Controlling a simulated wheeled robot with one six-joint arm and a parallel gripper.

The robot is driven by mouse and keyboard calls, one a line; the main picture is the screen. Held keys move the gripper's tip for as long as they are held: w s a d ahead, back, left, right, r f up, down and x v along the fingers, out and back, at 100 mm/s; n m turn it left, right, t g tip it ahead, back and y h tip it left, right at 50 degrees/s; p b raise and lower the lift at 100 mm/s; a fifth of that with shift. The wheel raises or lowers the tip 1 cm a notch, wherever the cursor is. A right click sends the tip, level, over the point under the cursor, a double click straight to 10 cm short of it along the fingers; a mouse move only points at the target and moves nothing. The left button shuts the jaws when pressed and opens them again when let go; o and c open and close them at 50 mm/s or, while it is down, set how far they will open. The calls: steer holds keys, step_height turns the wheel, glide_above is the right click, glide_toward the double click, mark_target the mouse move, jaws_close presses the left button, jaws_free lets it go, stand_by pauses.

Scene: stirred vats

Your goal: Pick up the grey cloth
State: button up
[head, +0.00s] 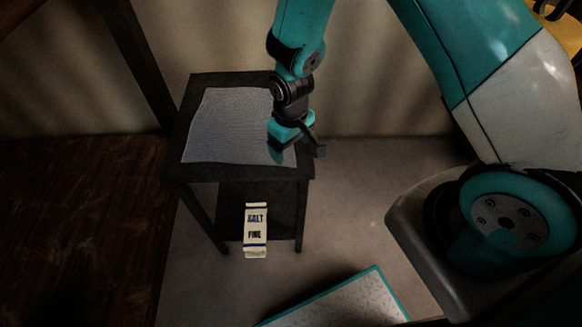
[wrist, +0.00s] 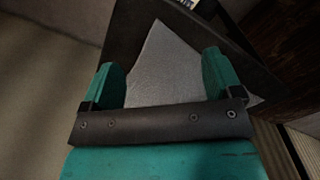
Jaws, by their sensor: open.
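The grey cloth (head: 228,124) lies spread flat on the top of a small dark table (head: 240,173). Its right part is hidden behind my gripper in the head view. My gripper (head: 294,150) is over the right side of the table, near the cloth's right edge. In the wrist view the two teal fingers (wrist: 170,78) are apart, with the grey cloth (wrist: 165,62) showing between and beyond them. Nothing is held between the fingers. I cannot tell how high the fingertips are above the cloth.
A salt box (head: 256,230) stands below the tabletop at the table's front. A dark wooden surface (head: 85,230) lies at the left. A pale teal-edged panel (head: 345,302) is at the bottom. A curtain-like wall (head: 380,90) is behind; grey floor is clear right of the table.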

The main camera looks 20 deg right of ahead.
mark_target(291, 163)
step_height(291, 163, down, 5)
steer(key=b, duration=0.3)
steer(key=shift+f, duration=0.1)
jaws_close()
stand_by(0.7)
step_height(291, 163, up, 12)
steer(key=p, duration=1)
